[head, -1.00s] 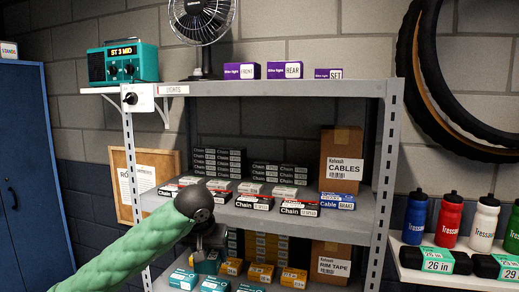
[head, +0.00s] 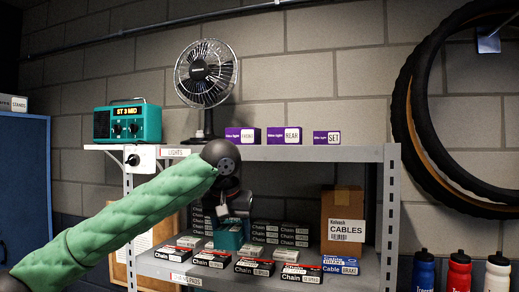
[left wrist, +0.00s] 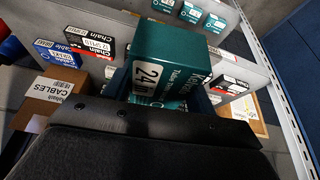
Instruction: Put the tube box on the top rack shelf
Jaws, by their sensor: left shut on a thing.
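The tube box (head: 228,238) is teal and hangs below my left gripper (head: 232,208), in front of the middle shelf and its chain boxes. In the left wrist view the tube box (left wrist: 172,62) shows large, with a white 24 in label, and sits at my gripper's jaws, which are shut on it. The jaw tips are partly hidden by the arm and the dark gripper body. The top rack shelf (head: 300,153) is above the box in the head view. My right gripper is not in view.
On the top shelf stand a fan (head: 207,75) and three purple light boxes, FRONT (head: 242,135), REAR (head: 284,135) and SET (head: 327,138). Bare shelf shows right of SET. A teal radio (head: 128,122) stands at the left. A CABLES carton (head: 342,212) is on the middle shelf.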

